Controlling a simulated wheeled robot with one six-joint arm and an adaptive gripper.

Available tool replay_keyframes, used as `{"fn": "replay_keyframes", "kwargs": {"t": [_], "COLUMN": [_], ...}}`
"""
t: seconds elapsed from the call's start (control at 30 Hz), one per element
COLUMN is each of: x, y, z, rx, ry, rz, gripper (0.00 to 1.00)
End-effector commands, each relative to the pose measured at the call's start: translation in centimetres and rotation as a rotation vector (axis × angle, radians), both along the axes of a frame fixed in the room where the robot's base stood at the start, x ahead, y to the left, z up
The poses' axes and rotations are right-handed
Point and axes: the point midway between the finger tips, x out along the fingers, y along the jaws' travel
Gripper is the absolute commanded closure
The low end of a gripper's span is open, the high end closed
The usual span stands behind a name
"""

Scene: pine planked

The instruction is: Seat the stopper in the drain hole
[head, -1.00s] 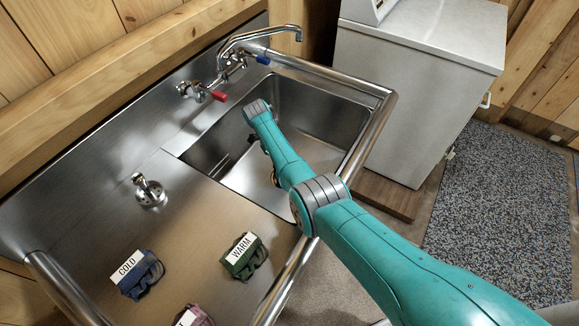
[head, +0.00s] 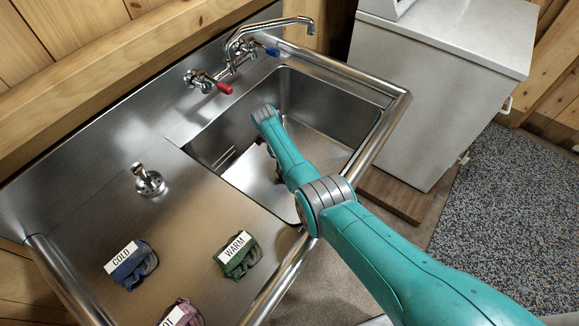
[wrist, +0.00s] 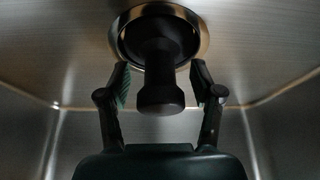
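The dark stopper (wrist: 160,95), with a stem and a wider knob end, shows in the wrist view. Its far end is at the drain hole, inside the pale metal drain ring (wrist: 204,38). It looks roughly centred there; I cannot tell how deep it sits. My gripper (wrist: 160,72) is open, with one finger on each side of the stopper and a visible gap to both. In the head view my arm reaches down into the sink basin (head: 330,115); the stopper, drain and fingertips are hidden there.
A chrome knobbed fitting (head: 148,181) stands on the drainboard (head: 190,215). Cloths labelled COLD (head: 133,270) and WARM (head: 240,258) and a pink cloth (head: 182,312) lie nearer. The faucet (head: 265,30) rises behind the basin. A rounded rail (head: 375,135) edges the sink.

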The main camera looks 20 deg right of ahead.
Motion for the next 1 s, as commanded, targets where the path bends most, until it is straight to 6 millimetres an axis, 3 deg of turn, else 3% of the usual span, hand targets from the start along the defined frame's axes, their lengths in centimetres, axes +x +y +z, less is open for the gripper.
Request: {"fn": "replay_keyframes", "kwargs": {"t": [0.33, 0.8, 1.0], "x": [0.3, 2.8, 3.3], "y": [0.2, 2.5, 3.0], "z": [0.9, 8.9, 10.8], "rx": [0.0, 0.001, 0.0], "ry": [-0.001, -0.002, 0.0], "rz": [0.0, 0.001, 0.0], "gripper": [0.35, 0.35, 0.35]}}
